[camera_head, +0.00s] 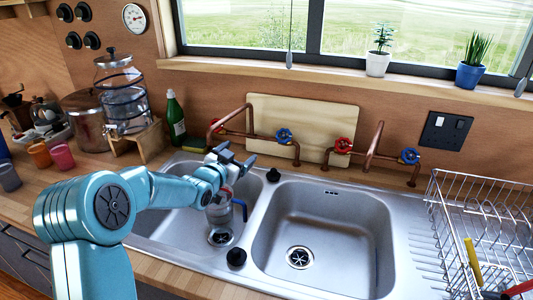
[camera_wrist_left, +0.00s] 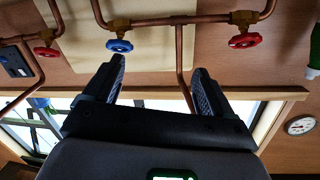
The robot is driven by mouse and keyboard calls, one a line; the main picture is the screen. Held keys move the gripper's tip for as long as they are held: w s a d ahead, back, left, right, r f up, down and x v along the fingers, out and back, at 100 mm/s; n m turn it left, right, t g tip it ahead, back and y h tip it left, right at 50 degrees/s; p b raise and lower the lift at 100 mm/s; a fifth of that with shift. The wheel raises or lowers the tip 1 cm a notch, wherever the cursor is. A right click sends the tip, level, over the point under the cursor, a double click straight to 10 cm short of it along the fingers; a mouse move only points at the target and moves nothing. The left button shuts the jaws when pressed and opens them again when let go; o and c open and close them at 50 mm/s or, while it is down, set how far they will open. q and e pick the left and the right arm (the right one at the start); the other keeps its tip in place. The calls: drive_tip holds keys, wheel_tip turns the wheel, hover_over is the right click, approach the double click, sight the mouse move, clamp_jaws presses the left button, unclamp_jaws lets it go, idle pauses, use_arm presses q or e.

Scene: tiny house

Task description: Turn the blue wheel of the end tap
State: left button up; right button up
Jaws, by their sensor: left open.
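Two copper taps stand on the wall behind the sink, each with one red and one blue wheel. The blue wheel of the right-end tap (camera_head: 410,156) is at the far right of the pipes. The other tap's blue wheel (camera_head: 284,135) also shows in the left wrist view (camera_wrist_left: 120,45), beyond one fingertip. The red wheels (camera_head: 216,125) (camera_head: 343,145) show in the left wrist view too. My left gripper (camera_head: 240,158) is open and empty above the left basin, apart from the wheels and well left of the end blue wheel. My right gripper is out of view.
A grey pot with a blue handle (camera_head: 222,215) stands in the left basin (camera_head: 170,221). The right basin (camera_head: 322,235) is empty. A wire dish rack (camera_head: 485,215) stands at the right. A cutting board (camera_head: 300,112) leans behind the pipes; a green bottle (camera_head: 175,117) is at the left.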

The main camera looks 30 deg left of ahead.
use_arm(q)
drive_tip(key=d+f+n+b, duration=0.2)
drive_tip(key=d+b, duration=0.2)
drive_tip(key=b, duration=0.2)
drive_tip(key=t+b, duration=0.1)
drive_tip(key=b, duration=0.2)
approach(283, 137)
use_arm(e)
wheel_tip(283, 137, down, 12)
use_arm(q)
drive_tip(key=w+p, duration=0.1)
drive_tip(key=w, duration=0.2)
drive_tip(key=w+a+p, duration=0.1)
drive_tip(key=w, duration=0.2)
drive_tip(key=w+p, duration=0.2)
drive_tip(key=w, duration=0.1)
drive_tip(key=shift+w+a, duration=0.2)
drive_tip(key=shift+w+a+f, duration=0.1)
drive_tip(key=shift+w+f, duration=0.05)
drive_tip(key=shift+w, duration=0.5)
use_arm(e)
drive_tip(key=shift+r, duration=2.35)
use_arm(q)
drive_tip(key=c, duration=1)
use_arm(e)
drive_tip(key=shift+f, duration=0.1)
